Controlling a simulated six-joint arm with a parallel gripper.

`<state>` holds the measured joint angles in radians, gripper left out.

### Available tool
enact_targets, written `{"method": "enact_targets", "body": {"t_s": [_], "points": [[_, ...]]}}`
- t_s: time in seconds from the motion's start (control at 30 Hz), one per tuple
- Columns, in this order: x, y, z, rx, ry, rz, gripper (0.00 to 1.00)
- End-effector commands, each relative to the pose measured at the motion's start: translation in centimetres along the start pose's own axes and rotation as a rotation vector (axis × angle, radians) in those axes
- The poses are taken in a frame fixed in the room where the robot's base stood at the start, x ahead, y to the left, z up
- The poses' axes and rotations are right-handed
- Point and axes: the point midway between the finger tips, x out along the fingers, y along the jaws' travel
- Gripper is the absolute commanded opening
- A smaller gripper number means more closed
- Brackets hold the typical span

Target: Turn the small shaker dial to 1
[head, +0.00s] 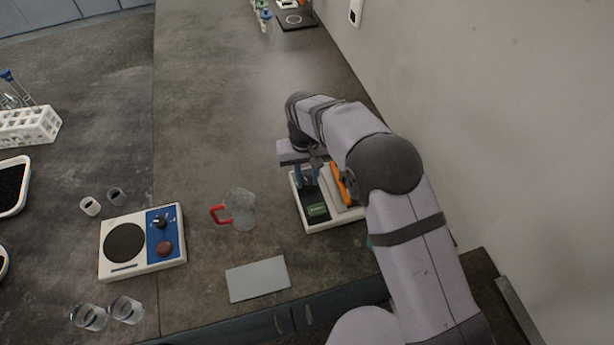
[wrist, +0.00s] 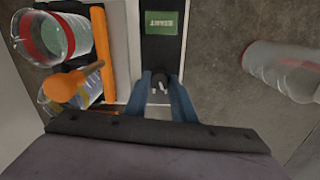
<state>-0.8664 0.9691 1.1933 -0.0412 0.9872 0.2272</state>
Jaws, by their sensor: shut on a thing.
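The small shaker (head: 330,222) is a white-edged device with a black panel and a green display (head: 316,210). The green display also shows in the wrist view (wrist: 161,23), its text too small to read. The small black shaker dial (wrist: 159,83) sits low on the black panel. My gripper (wrist: 160,78) has its blue fingers on either side of the dial and is shut on it. In the head view my gripper (head: 307,180) is over the shaker and the dial is hidden. The dial's setting cannot be read.
An orange clamp (wrist: 103,55) and clear vessels (wrist: 50,38) stand beside the panel. A glass jug (head: 240,208) with a red handle stands left of the shaker. A blue-panelled plate device (head: 110,270) is farther left. A grey flat pad (head: 258,279) lies in front. The wall is close on the right.

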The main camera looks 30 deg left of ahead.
Motion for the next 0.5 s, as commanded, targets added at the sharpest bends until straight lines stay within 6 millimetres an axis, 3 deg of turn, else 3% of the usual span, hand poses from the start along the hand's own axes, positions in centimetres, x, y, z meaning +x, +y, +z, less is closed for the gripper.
{"method": "enact_targets", "body": {"t_s": [0.1, 0.13, 0.2, 0.5], "points": [[-0.07, 0.01, -0.03, -0.001, 0.001, 0.000, 0.01], [-0.08, 0.01, -0.03, -0.001, 0.001, 0.000, 0.28], [-0.07, 0.01, -0.03, -0.001, 0.001, 0.000, 0.42], [-0.08, 0.00, -0.03, -0.002, 0.001, 0.000, 0.42]]}}
